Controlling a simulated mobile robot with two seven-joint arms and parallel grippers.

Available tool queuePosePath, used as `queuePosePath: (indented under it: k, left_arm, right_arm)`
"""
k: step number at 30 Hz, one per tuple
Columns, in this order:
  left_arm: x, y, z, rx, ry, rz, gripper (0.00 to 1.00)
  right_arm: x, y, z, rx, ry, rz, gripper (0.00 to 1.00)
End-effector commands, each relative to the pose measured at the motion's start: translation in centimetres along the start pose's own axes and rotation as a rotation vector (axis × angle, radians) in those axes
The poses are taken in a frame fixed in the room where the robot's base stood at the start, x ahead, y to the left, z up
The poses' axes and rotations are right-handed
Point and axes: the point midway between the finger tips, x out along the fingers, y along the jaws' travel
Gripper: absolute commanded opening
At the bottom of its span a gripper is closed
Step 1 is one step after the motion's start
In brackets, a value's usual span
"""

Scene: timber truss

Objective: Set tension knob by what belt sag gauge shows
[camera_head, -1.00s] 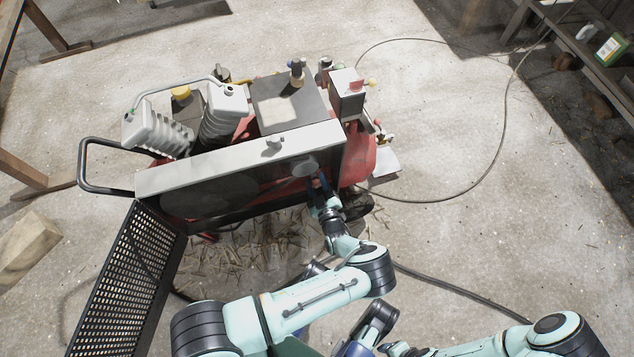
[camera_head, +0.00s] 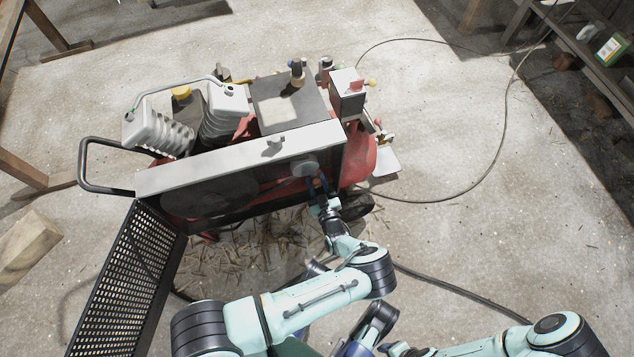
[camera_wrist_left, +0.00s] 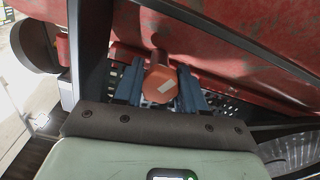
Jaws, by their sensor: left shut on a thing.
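An orange-red round knob (camera_wrist_left: 160,82) with a pale mark on its face sits between the blue fingers of my left gripper (camera_wrist_left: 160,88) in the left wrist view. The gripper is shut on it. In the head view my left gripper (camera_head: 319,185) reaches the lower right of the compressor's open belt side, and the arm hides the knob. A small grey fitting (camera_head: 275,142) stands on the pale top rail; I cannot tell whether it is the belt sag gauge, and no reading is legible. My right gripper is not in view; only its arm shows at the lower right.
The red compressor (camera_head: 362,160) stands on a concrete floor, with a dark flywheel and a grey disc (camera_head: 305,166) under its rail. A perforated guard (camera_head: 125,275) hangs open at the left. A black hose (camera_head: 487,175) curves across the floor to the right.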

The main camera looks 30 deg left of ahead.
Motion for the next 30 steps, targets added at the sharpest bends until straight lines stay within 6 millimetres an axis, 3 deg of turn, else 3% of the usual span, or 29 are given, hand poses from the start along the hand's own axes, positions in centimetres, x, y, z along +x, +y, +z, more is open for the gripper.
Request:
queuePosePath:
  k: [1, 3, 23, 30]
  left_arm:
    - [0.02, 0.19, 0.05, -0.002, -0.003, 0.004, 0.43]
    - [0.01, 0.18, 0.05, -0.002, -0.002, 0.004, 0.65]
    - [0.00, 0.00, 0.03, -0.023, -0.001, 0.000, 0.65]
    - [0.02, 0.06, 0.00, -0.246, -0.001, -0.001, 0.65]
  right_arm:
    - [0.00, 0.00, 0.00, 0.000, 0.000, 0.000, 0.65]
    - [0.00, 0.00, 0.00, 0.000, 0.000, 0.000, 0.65]
    - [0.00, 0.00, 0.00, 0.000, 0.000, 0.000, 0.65]
    - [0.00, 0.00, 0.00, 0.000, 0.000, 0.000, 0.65]
